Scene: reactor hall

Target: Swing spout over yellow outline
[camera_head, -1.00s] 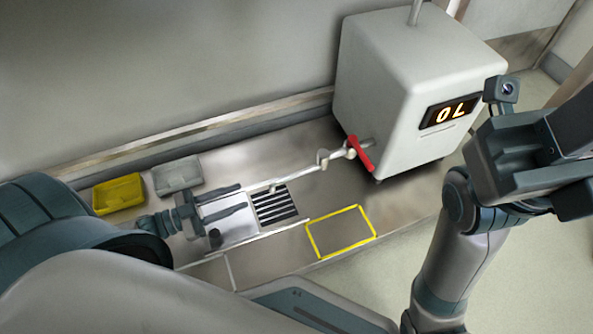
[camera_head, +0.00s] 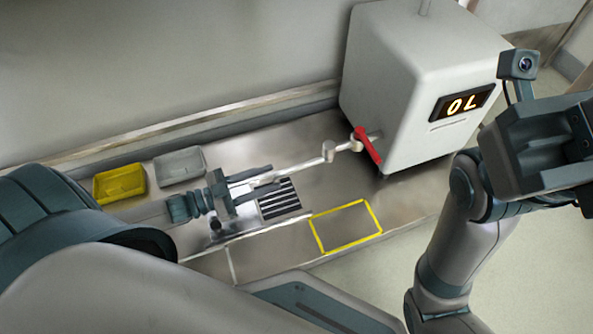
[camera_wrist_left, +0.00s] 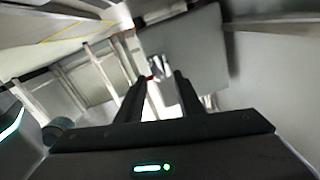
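The pale thin spout (camera_head: 300,163) runs left from the grey-white box (camera_head: 410,85), past a round joint and a red lever (camera_head: 368,145). Its far end lies at the tips of my left gripper (camera_head: 276,176), whose two dark fingers point right along it. The fingers are apart in the left wrist view (camera_wrist_left: 163,78), with the red lever small between their tips; whether they touch the spout I cannot tell. The yellow outline (camera_head: 346,227) lies on the bench, below and right of the spout. My right gripper's body (camera_head: 535,145) is at the right; its fingers do not show clearly.
A dark slotted grate (camera_head: 280,200) lies just below the spout's end. A yellow tray (camera_head: 120,184) and a grey tray (camera_head: 180,166) stand at the bench's left. The box has a lit orange display (camera_head: 463,103). The bench inside the outline is bare.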

